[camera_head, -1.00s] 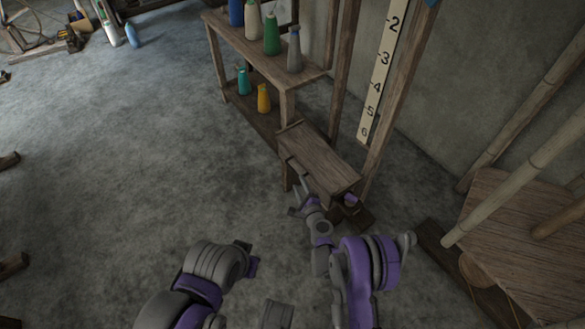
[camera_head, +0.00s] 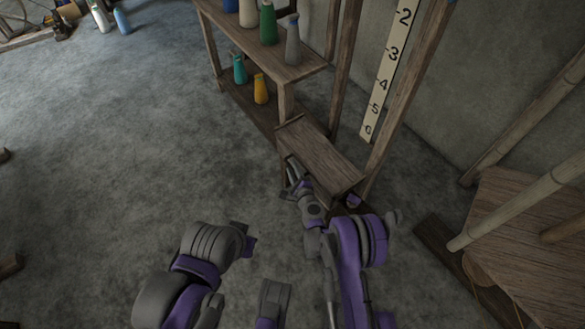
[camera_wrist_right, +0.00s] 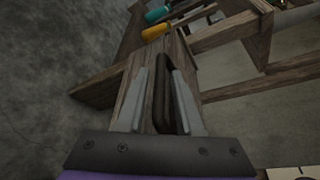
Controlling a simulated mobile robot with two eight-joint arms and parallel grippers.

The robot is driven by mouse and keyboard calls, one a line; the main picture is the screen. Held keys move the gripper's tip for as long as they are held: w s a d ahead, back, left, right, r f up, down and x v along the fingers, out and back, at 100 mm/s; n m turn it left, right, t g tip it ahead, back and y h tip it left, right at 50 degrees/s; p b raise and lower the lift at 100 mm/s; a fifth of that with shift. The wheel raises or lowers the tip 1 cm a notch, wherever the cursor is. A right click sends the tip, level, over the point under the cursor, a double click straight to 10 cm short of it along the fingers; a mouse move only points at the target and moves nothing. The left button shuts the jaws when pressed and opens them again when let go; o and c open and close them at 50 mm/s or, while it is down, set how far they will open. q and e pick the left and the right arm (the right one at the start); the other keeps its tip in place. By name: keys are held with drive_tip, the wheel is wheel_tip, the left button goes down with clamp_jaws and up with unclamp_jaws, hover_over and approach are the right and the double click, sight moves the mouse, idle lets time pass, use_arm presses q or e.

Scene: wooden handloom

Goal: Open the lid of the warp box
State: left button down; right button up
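The warp box (camera_head: 325,158) is a long brown wooden box beside the shelf, in the middle of the head view. Its plank lid lies flat on top and looks closed. My right gripper (camera_head: 292,174) is at the box's left long side, just below the lid edge. In the right wrist view, its two grey fingers (camera_wrist_right: 160,100) stand apart on either side of a dark bar-like handle (camera_wrist_right: 163,88). A gap shows on the left of the bar, so the gripper looks open around it.
Bamboo poles (camera_head: 520,195) and a wooden panel are at the right. The grey floor on the left is open.

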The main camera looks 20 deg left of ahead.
clamp_jaws()
idle(1.2)
